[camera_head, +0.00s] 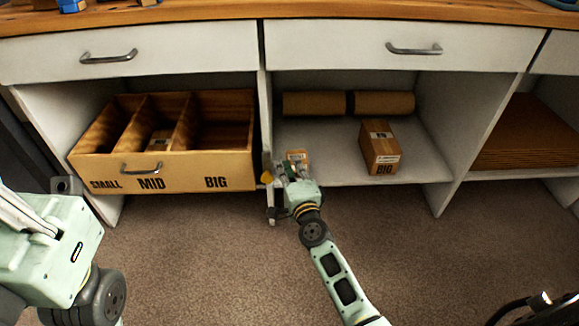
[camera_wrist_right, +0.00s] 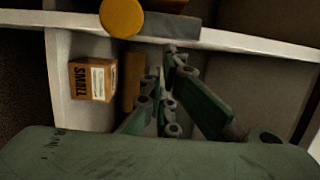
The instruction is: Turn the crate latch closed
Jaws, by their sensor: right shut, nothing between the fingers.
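The crate (camera_head: 165,172) is a wooden drawer-like box with compartments marked SMALL, MID and BIG, in the left bay. The latch (camera_head: 267,174) shows a yellow end at the divider just right of the crate. In the right wrist view the latch is a yellow disc (camera_wrist_right: 121,17) beside a grey bar (camera_wrist_right: 172,26) on the divider's white edge. My right gripper (camera_head: 288,168) is shut and empty, just right of the latch. Its fingertips (camera_wrist_right: 168,62) are close to the grey bar; I cannot tell whether they touch it. My left gripper is out of view.
A box marked SMALL (camera_wrist_right: 92,79) lies in the middle bay behind my right gripper. A box marked BIG (camera_head: 380,148) stands farther right, before brown rolls (camera_head: 312,103). Drawers with handles (camera_head: 414,50) run above. The carpet (camera_head: 210,250) in front is clear.

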